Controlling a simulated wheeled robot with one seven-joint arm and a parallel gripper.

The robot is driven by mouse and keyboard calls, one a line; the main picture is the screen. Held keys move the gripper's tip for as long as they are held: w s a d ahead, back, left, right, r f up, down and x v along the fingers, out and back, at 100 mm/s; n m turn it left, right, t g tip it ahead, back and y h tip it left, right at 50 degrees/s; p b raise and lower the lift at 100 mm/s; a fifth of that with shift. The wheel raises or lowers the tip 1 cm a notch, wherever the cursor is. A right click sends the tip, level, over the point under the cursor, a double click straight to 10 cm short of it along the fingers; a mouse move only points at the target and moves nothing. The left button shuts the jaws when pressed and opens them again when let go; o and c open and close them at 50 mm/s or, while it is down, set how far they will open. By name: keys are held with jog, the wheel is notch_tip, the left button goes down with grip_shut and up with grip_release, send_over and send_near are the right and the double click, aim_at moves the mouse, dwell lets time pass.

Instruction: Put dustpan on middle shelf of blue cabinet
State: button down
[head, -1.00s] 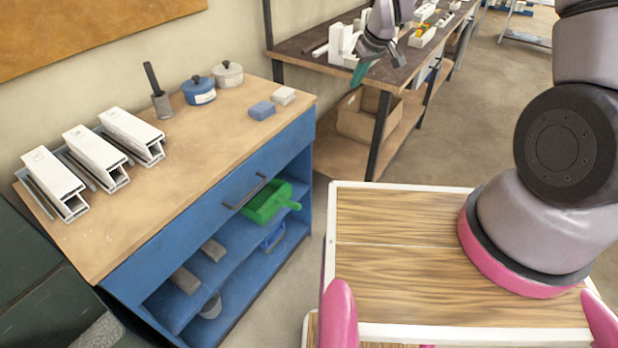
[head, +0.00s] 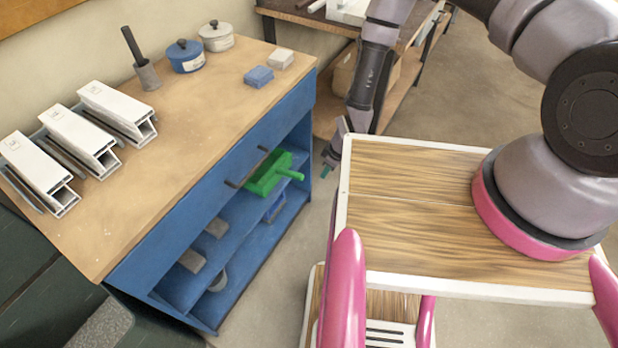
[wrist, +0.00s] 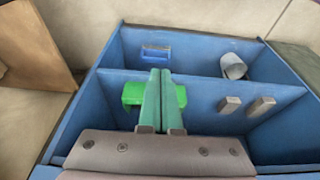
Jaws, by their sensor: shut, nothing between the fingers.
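The green dustpan (head: 268,177) lies on the middle shelf of the blue cabinet (head: 150,268), towards its right end, under the drawer. Its handle points out past the shelf's front edge. My gripper (head: 325,171) is shut and empty, off the cabinet's right front corner and apart from the dustpan in the head view. In the wrist view, the teal fingers (wrist: 158,98) are together and cover the middle of the dustpan (wrist: 133,93), whose green shows on both sides of them.
Grey blocks (head: 192,260) share the middle shelf. Below are a blue-handled item (wrist: 157,52) and a grey cup (wrist: 233,66). White profiles (head: 78,140), pots (head: 186,56) and small blocks (head: 258,77) stand on the cabinet top. Free floor lies between the cabinet and my base.

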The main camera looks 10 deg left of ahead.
aim_at(289, 172)
jog(key=w+a+f, duration=0.2)
jog(key=a+f, duration=0.4)
jog(key=f, duration=0.3)
jog(key=shift+w, duration=0.3)
jog(key=shift+a, duration=0.2)
jog(key=w+a, duration=0.1)
jog(key=a, duration=0.1)
jog(key=w+a, duration=0.1)
jog(key=a, duration=0.1)
jog(key=w+a, duration=0.1)
jog(key=a, duration=0.2)
